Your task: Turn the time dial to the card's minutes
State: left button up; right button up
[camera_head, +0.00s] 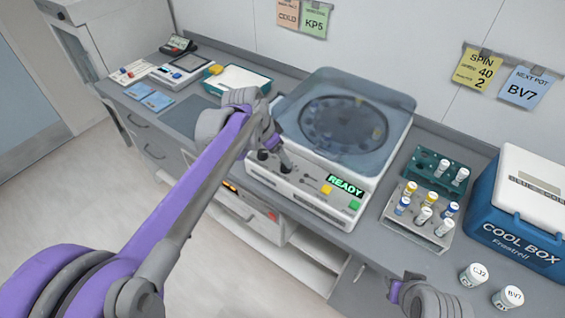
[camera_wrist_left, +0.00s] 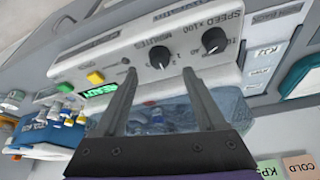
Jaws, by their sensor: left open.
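The centrifuge (camera_head: 310,195) stands on the counter, its display (camera_head: 346,187) reading READY. The time dial (camera_wrist_left: 160,57), a black knob labelled MINUTES, is on its front panel. The black speed dial (camera_wrist_left: 214,40), labelled SPEED x100, is beside it. My left gripper (camera_wrist_left: 160,72) is open, with one finger on each side of the time dial in the wrist view; I cannot tell whether they touch it. In the head view the left gripper (camera_head: 284,158) is at the dials and partly covers them. The yellow SPIN card (camera_head: 478,70) on the wall shows 40 and, below, 2.
A yellow button (camera_head: 326,190) and a green button (camera_head: 354,205) are on the panel. Right of the centrifuge stand a rack of vials (camera_head: 418,215), a green rack (camera_head: 440,168), a cool box (camera_head: 520,215) and two loose pots (camera_head: 473,275). Part of my right arm shows at the bottom right.

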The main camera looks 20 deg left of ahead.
aim_at(284, 166)
pick_arm(q)
jog(key=x, duration=0.5)
jog(key=shift+f, duration=0.2)
grip_shut()
